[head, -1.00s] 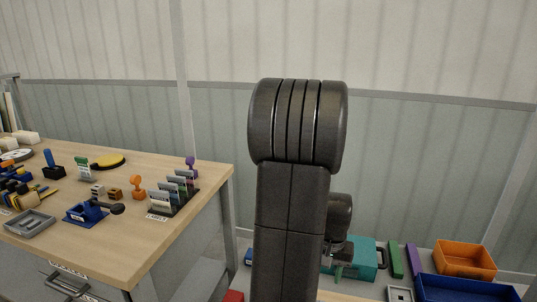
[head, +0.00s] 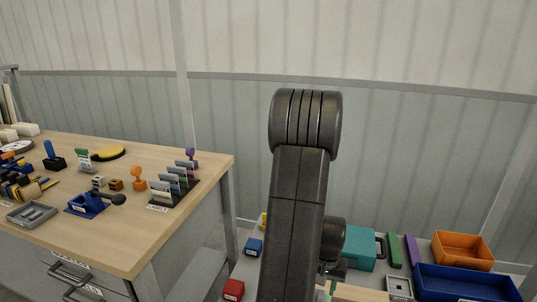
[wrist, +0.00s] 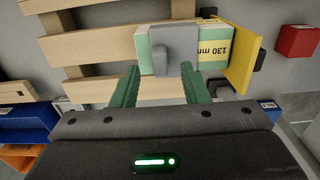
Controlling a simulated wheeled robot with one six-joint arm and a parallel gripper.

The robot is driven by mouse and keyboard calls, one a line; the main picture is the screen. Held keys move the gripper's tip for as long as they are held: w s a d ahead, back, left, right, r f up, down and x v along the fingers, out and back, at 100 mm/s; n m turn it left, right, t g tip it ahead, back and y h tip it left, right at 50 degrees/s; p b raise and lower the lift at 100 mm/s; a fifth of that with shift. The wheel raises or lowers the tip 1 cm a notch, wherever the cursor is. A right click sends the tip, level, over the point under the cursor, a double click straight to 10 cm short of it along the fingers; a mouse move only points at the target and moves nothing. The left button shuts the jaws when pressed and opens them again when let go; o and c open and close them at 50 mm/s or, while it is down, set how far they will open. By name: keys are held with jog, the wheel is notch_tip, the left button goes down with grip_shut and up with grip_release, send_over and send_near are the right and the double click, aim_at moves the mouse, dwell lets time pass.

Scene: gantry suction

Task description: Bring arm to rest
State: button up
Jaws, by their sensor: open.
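My arm stands bent in the middle of the head view, its lower end reaching down over the low surface at the right. In the wrist view my gripper (wrist: 160,72) is open, its two green fingers apart with nothing held between them. Just beyond the fingertips is a light green and yellow block marked 130 mm (wrist: 212,50), with a grey clip-like piece (wrist: 176,48) across its front. A yellow plate (wrist: 245,50) stands at its right end. In the head view my arm hides most of the gripper.
A red box (head: 233,290), teal case (head: 360,250), orange bin (head: 463,250) and blue bin (head: 466,284) surround the arm. A workbench (head: 130,240) with small tools stands left. Space above the arm is clear.

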notch_tip(320, 180, up, 6)
jog(key=p, duration=0.4)
jog(key=shift+f, duration=0.15)
